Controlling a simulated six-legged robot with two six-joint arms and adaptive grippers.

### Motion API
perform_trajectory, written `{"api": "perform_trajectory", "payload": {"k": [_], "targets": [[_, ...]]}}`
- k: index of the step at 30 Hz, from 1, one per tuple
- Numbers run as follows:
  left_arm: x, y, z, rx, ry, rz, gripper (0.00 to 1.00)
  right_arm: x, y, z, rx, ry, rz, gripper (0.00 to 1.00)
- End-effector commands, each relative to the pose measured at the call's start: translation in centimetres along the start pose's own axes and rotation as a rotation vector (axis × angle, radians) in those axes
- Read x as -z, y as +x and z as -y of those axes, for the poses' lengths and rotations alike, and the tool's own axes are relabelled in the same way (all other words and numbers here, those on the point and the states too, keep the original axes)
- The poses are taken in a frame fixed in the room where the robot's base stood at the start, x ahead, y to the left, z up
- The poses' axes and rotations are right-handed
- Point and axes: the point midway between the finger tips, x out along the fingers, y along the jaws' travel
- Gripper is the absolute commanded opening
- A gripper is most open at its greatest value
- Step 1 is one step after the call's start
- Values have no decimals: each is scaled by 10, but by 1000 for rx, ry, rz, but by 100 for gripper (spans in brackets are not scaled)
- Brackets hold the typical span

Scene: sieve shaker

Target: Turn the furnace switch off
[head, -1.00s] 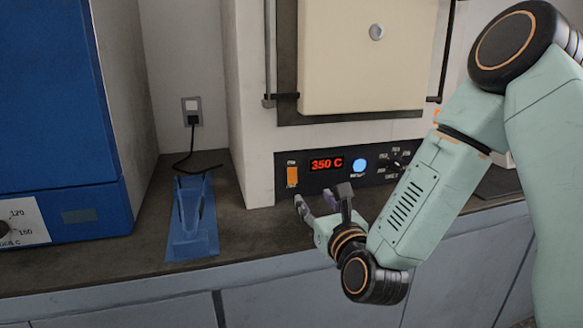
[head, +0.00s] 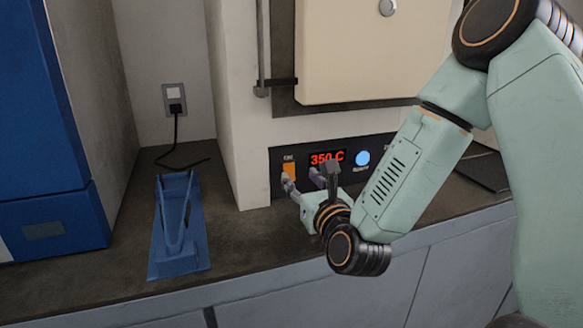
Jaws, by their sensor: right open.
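The furnace (head: 237,100) is a pale cabinet with a closed cream door. Its dark lower panel carries an orange rocker switch (head: 289,170) at the left end. Beside the switch, the red display (head: 327,158) reads 350 C. My right gripper (head: 304,180) is open in front of the panel, with one fingertip just below the switch and the other in front of the display's lower edge. I cannot tell whether the fingertip touches the switch. The dial at the panel's right is hidden behind my right arm. My left gripper is not in view.
A blue stand (head: 178,230) sits on the dark counter (head: 120,270) left of the furnace. A wall socket (head: 174,98) with a black cord is behind it. A blue cabinet (head: 45,130) stands at far left. The counter between stand and furnace is clear.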

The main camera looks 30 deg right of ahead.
Motion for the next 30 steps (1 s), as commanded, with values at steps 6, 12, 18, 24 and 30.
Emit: {"api": "perform_trajectory", "payload": {"k": [6,12,18,24,30], "targets": [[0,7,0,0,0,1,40,0,34,0,0,-2,4,47],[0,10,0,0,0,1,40,0,55,0,0,0,1,47],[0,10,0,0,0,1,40,0,62,0,0,2,0,47],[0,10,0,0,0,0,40,0,64,0,0,2,0,45],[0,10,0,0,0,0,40,0,64,0,0,1,0,28]]}}
